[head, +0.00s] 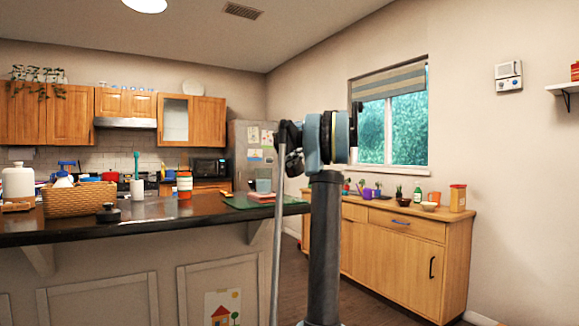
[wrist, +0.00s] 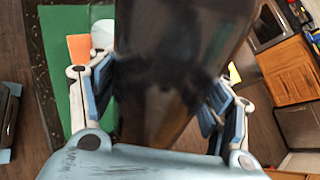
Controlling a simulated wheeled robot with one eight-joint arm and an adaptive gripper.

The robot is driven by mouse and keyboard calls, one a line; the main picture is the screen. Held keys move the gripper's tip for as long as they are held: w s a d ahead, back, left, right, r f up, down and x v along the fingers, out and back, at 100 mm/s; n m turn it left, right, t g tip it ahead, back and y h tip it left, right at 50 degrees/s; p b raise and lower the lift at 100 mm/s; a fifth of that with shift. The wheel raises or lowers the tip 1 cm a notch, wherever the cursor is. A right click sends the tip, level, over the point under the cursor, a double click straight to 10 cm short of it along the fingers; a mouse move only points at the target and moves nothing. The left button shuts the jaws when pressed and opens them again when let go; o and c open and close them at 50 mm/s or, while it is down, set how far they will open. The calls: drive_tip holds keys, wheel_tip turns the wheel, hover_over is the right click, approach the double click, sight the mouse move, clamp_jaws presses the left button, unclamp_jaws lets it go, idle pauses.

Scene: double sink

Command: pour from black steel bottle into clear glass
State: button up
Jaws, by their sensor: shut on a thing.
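The black steel bottle (wrist: 170,60) fills the middle of the wrist view, dark and very close to the camera. My gripper (wrist: 160,90) is shut on it, with one finger at each side. In the head view my own arm hides most of the gripper, and I cannot make out the bottle there. A pale, see-through-looking cup (head: 263,186), perhaps the clear glass, stands at the right part of the counter. In the wrist view a whitish round thing (wrist: 102,35) shows partly behind the bottle; I cannot tell whether it is the glass.
A green mat (head: 240,203) lies at the counter's right end; it shows in the wrist view too (wrist: 62,22). The dark counter (head: 160,211) also carries a wicker basket (head: 72,200), a black lidded thing (head: 108,213) and an orange jar (head: 184,184). A wooden cabinet (head: 400,270) stands right.

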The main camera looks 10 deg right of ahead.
drive_tip(key=shift+r+m+y, duration=1.1)
drive_tip(key=shift+r+y, duration=1.05)
drive_tip(key=shift+y, duration=0.25)
